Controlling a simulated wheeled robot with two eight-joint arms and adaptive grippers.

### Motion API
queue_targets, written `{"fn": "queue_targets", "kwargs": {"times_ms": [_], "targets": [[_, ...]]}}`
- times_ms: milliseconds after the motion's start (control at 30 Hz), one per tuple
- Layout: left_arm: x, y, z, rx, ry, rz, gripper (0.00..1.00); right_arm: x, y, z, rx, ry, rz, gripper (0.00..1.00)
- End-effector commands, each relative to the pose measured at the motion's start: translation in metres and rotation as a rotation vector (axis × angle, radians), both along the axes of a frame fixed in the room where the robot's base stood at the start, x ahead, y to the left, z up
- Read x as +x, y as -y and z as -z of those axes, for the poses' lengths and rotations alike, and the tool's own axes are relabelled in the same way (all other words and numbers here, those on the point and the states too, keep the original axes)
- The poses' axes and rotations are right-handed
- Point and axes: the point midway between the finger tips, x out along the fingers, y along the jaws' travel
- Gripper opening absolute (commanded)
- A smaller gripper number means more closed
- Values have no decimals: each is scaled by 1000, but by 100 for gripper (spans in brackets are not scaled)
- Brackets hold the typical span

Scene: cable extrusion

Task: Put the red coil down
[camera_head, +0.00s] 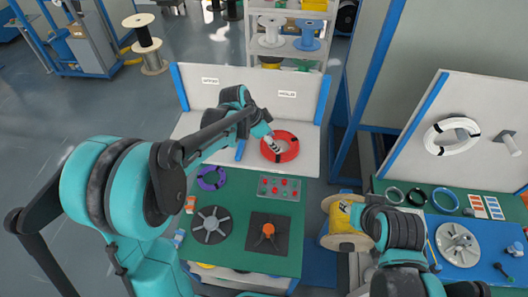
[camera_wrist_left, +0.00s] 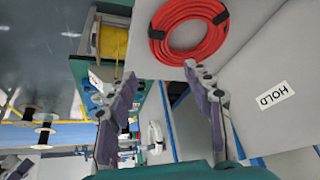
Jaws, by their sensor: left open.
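The red coil (camera_head: 292,154), bound with black ties, lies flat on the white shelf behind the green table, right of a short blue strip. In the left wrist view the red coil (camera_wrist_left: 178,49) is at the top, beyond the fingertips. My left gripper (camera_head: 272,144) is over the coil's upper left part in the head view. Its two fingers are spread in the left wrist view (camera_wrist_left: 160,74), with nothing between them, and look apart from the coil. The coil's left part is partly hidden by the gripper. My right arm shows at the lower right; its gripper is not visible.
The green table (camera_head: 228,258) holds a purple coil (camera_head: 212,178), a grey spoked disc (camera_head: 211,225), a button panel (camera_head: 280,187) and a dark plate with an orange piece (camera_head: 268,232). A white back panel (camera_head: 250,78) stands behind the shelf. A yellow spool (camera_head: 343,240) stands right.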

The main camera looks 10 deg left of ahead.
Motion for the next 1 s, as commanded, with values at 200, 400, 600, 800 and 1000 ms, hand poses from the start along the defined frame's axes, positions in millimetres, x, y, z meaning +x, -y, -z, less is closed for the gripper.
{"fn": "queue_targets", "kwargs": {"times_ms": [200, 400, 600, 800, 1000], "targets": [[-12, -7, -12, 3, -2, -52, 51, 0, 0, 0, 0, 0, 0, 40], [-62, -32, -44, 6, -8, -281, 51, 0, 0, 0, 0, 0, 0, 40], [-124, -61, -64, -12, 8, -548, 51, 0, 0, 0, 0, 0, 0, 40], [-183, -87, -65, -56, 43, -800, 51, 0, 0, 0, 0, 0, 0, 40], [-221, -105, -55, -108, 79, -979, 51, 0, 0, 0, 0, 0, 0, 40]]}}
